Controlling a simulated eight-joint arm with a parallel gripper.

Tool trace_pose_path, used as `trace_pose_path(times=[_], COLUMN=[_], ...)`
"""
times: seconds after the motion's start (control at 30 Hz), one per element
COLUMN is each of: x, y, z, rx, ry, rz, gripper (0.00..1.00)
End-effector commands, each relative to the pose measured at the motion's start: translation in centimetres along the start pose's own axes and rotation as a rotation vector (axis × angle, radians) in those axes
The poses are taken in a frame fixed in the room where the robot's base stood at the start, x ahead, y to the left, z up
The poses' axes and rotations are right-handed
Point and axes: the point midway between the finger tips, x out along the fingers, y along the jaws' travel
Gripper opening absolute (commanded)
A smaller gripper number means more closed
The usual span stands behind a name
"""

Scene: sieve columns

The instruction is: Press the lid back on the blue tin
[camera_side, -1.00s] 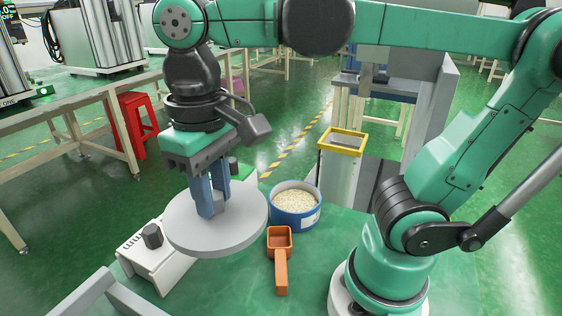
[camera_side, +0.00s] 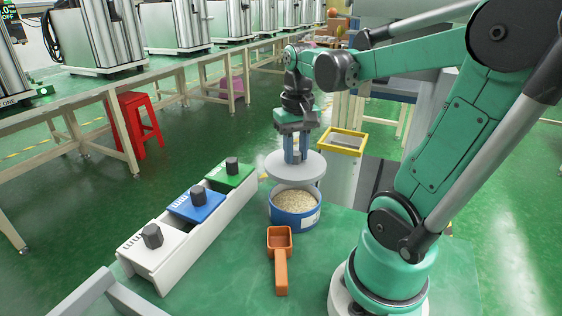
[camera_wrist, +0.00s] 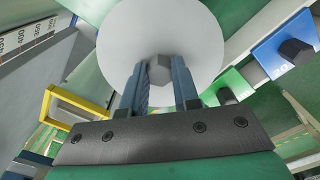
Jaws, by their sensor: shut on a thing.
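The blue tin (camera_side: 294,219) stands on the green table in the side view. It is open at the top and filled with pale grains. My gripper (camera_side: 296,159) is shut on the knob of the round grey lid (camera_side: 309,172). The lid is held roughly level just above the tin and a little toward its back, with a gap showing at the front. In the wrist view the lid (camera_wrist: 160,28) fills the upper middle, with my gripper's blue fingers (camera_wrist: 160,78) on both sides of its knob. The lid hides the tin there.
An orange scoop (camera_side: 280,259) lies in front of the tin. A white rack with white (camera_side: 158,246), blue (camera_side: 197,204) and green (camera_side: 229,176) knobbed units stands to the left. A yellow-rimmed column (camera_side: 342,142) stands behind right. Open table lies right of the scoop.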

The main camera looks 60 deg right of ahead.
Motion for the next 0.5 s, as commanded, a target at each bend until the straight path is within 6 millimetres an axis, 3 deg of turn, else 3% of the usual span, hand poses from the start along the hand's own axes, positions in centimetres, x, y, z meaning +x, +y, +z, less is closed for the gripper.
trace_pose_path(times=[0.5], x=[0.65], y=[0.17], z=[0.02], rx=[0.005], ry=[0.0], rz=[0.0], gripper=[0.0])
